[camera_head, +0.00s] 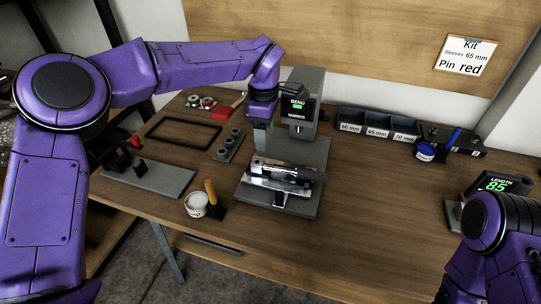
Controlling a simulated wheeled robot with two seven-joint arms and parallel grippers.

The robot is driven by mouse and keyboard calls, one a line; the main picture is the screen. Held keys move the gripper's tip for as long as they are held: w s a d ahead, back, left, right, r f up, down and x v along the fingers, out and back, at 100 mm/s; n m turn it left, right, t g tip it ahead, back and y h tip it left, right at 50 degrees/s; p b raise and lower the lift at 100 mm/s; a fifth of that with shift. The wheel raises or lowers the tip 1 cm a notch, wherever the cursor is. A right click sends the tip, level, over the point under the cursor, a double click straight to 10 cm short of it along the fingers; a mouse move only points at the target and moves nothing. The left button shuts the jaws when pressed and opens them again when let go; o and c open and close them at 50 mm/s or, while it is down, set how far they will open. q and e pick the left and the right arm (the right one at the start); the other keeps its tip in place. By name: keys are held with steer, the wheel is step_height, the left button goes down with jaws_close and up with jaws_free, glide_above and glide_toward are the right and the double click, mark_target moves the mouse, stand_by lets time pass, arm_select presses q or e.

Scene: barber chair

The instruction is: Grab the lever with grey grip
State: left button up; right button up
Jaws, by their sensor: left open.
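My left gripper (285,178) is open over the base of a grey press-like machine (308,148) in the middle of the bench. Its silver and black parts cover part of the machine's base. I cannot pick out a lever with a grey grip for certain; the gripper and my left wrist may hide it.
A black frame (183,134), a grey plate (155,180) and a white pot (196,203) lie left. The wooden bench (375,215) is clear right of the machine.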

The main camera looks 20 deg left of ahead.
mark_target(263, 163)
arm_select(q)
steer(key=f, duration=0.1)
steer(key=s+f, duration=0.1)
steer(key=f, duration=0.1)
steer(key=shift+s+f, duration=0.2)
steer(key=shift+s, duration=0.1)
steer(key=f, duration=0.2)
steer(key=f+p, duration=0.1)
steer(key=f, duration=0.2)
steer(key=shift+w+a+f, duration=0.25)
steer(key=shift+w+f, duration=0.05)
steer(key=shift+w, duration=0.05)
steer(key=shift+s+f, duration=0.1)
steer(key=shift+f, duration=0.05)
jaws_close()
